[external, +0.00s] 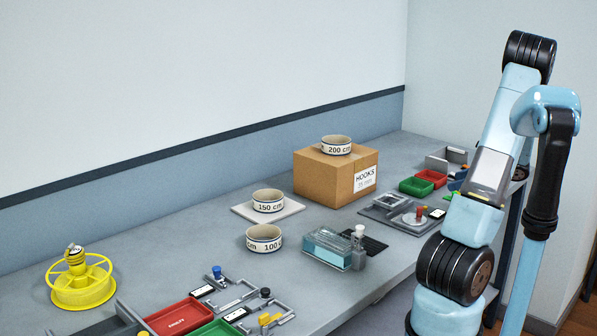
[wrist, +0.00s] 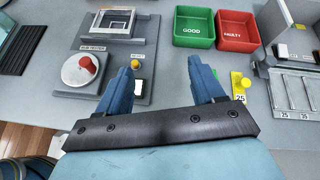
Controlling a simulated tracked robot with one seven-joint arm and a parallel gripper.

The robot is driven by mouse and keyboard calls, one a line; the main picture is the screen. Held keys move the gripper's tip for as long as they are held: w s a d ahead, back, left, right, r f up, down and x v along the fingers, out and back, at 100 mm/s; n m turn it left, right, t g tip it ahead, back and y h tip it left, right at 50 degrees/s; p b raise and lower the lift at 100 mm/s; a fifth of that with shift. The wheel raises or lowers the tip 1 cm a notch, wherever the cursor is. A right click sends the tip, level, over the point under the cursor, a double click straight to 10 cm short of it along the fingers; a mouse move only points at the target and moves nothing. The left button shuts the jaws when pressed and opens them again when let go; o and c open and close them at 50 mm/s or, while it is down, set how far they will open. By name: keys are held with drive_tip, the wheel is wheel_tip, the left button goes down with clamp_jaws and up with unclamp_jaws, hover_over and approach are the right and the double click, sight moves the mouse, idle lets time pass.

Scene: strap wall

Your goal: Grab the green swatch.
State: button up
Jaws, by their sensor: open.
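A tester (wrist: 112,55) with red and yellow knobs lies left of my fingers. A red tray (wrist: 236,32) and a grey slotted fixture (wrist: 296,95) are to the right, beside a yellow tagged piece (wrist: 240,82). A cardboard HOOKS box (external: 322,178) stands at the back.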

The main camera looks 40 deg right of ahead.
drive_tip(key=s+d+f+m+t+h, duration=0.1)
drive_tip(key=s+d+f+m+h, duration=0.3)
drive_tip(key=s+d, duration=0.35)
drive_tip(key=shift+m+y, duration=0.5)
drive_tip(key=shift+m, duration=0.1)
drive_tip(key=x, duration=0.7)
drive_tip(key=shift+w+f, duration=0.15)
drive_tip(key=shift+f, duration=0.25)
drive_tip(key=shift+x, duration=2.7)
drive_tip(key=shift+a+r, duration=0.1)
drive_tip(key=shift+a, duration=0.05)
drive_tip(key=shift+c, duration=0.3)
drive_tip(key=c, duration=1)
drive_tip(key=shift+r, duration=0.1)
drive_tip(key=shift+c, duration=0.2)
